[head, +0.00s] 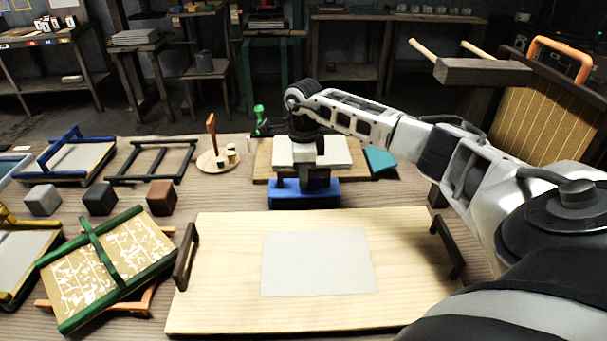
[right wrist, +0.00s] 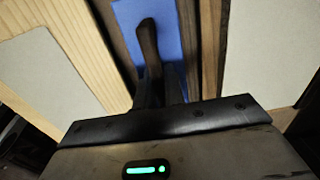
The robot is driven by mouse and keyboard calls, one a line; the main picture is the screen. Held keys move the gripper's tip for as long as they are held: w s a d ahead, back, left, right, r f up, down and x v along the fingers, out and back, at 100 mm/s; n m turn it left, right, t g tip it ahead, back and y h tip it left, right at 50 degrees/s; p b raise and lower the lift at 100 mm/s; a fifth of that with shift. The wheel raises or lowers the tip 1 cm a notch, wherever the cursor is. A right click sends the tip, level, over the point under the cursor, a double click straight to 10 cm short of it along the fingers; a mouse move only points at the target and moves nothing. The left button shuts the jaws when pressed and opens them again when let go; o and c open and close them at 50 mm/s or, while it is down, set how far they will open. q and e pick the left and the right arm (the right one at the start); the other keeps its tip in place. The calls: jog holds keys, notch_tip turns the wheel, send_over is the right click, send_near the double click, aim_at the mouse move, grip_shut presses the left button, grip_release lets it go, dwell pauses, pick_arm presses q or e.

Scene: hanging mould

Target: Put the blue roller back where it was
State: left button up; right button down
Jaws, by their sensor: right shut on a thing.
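The blue roller (head: 305,195) shows as a blue block-like piece just behind the large pale wooden board, in front of the white paper stack. My right gripper (head: 305,180) is above it, pointing down, and is shut on its dark handle. In the right wrist view the dark handle (right wrist: 148,42) stands between the fingers, with the blue body (right wrist: 175,40) beyond. I cannot tell whether the roller rests on the table or hangs just above it. My left gripper is not in view.
The pale board (head: 215,260) with a grey sheet (head: 318,263) fills the front. The paper stack (head: 335,152) and a teal piece (head: 380,162) lie behind. Several frames, three cubes and a round stand (head: 217,160) are at left. A hanging mould (head: 545,115) stands at right.

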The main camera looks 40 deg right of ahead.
jog(key=c, duration=1.5)
grip_release()
jog(key=shift+s+f, duration=0.15)
jog(key=shift+f, duration=0.45)
jog(key=shift+r+p, duration=0.4)
jog(key=shift+r, duration=0.2)
notch_tip(320, 180, up, 12)
jog(key=shift+r+b, duration=0.2)
jog(key=shift+b, duration=0.2)
